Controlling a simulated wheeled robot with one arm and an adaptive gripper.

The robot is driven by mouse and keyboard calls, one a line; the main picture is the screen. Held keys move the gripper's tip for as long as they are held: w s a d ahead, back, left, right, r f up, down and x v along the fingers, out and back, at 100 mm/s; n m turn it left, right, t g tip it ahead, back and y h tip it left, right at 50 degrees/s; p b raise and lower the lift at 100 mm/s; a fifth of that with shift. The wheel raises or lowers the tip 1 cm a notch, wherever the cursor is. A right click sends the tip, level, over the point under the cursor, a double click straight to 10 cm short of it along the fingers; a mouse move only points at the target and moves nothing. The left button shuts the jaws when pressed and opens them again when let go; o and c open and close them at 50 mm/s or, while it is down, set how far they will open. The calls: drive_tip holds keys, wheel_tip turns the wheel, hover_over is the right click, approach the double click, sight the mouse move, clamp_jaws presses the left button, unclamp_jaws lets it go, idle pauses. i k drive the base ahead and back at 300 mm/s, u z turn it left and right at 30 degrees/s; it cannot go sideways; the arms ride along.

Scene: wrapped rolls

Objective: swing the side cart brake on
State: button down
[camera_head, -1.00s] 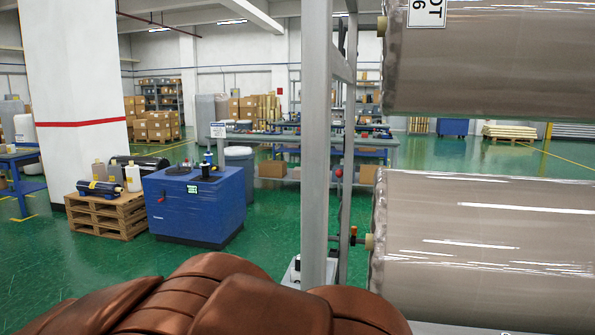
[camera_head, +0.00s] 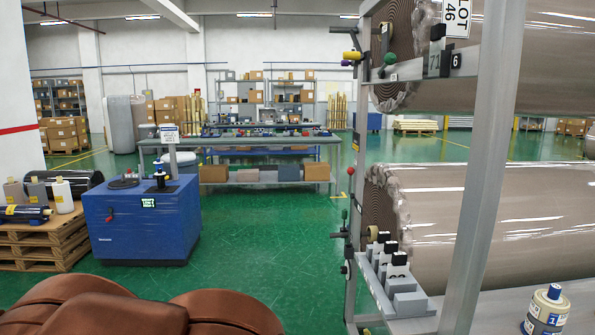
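A grey metal rack or cart frame (camera_head: 490,150) stands on the right and carries large wrapped rolls. The lower roll (camera_head: 470,215) shows its wound end, and the upper roll (camera_head: 530,50) is cut off by the picture edge. Several small levers and knobs sit on the frame: a yellow handle (camera_head: 352,56), a green ball knob (camera_head: 390,58), a red-tipped lever (camera_head: 345,214) and a black handle (camera_head: 338,236). I cannot tell which is the side cart brake, or its position. My gripper is not in view; only brown segmented parts of my arm show at the bottom.
A workbench (camera_head: 240,141) is behind. Grey blocks (camera_head: 400,290) and a labelled bottle (camera_head: 545,312) are at lower right. Green floor (camera_head: 250,245) between cabinet and rack is clear.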

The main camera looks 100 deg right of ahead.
sight(351, 170)
drive_tip(key=i, duration=0.2)
drive_tip(key=z, duration=3.15)
drive_tip(key=i, duration=2.45)
drive_tip(key=u, duration=1.05)
